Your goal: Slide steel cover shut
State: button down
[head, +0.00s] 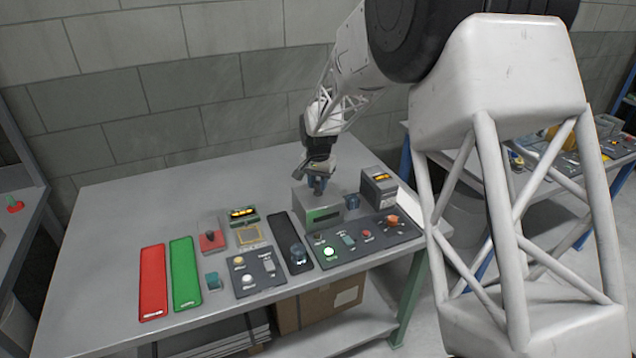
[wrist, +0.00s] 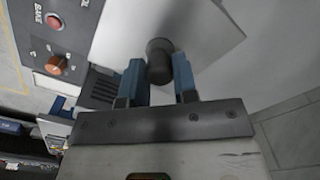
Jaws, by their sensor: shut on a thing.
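The grey steel cover (head: 302,203) looks like a box with a dark, green-edged slot in its front. It stands at the back of the control panel (head: 375,238) in the head view. My gripper (head: 318,187) reaches down to its top. In the wrist view, my gripper's two blue fingers (wrist: 158,82) are closed on either side of a dark round knob (wrist: 159,52), which appears to be the cover's knob. What lies under the cover is hidden.
A box with a lit display (head: 378,187) stands close on the right, with a blue knob (head: 352,202) between. A dark strip (head: 285,225) with a blue-grey knob (head: 298,254) lies to the left. Red (head: 152,283) and green (head: 184,272) strips lie farther left. The table's back left is clear.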

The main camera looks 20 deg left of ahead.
jog(key=w+d, duration=0.9)
jog(key=shift+w+d+r, duration=0.1)
jog(key=c, duration=1.1)
grip_release()
jog(key=shift+w+d, duration=0.1)
jog(key=shift+o, duration=1.1)
notch_tip(320, 180, up, 8)
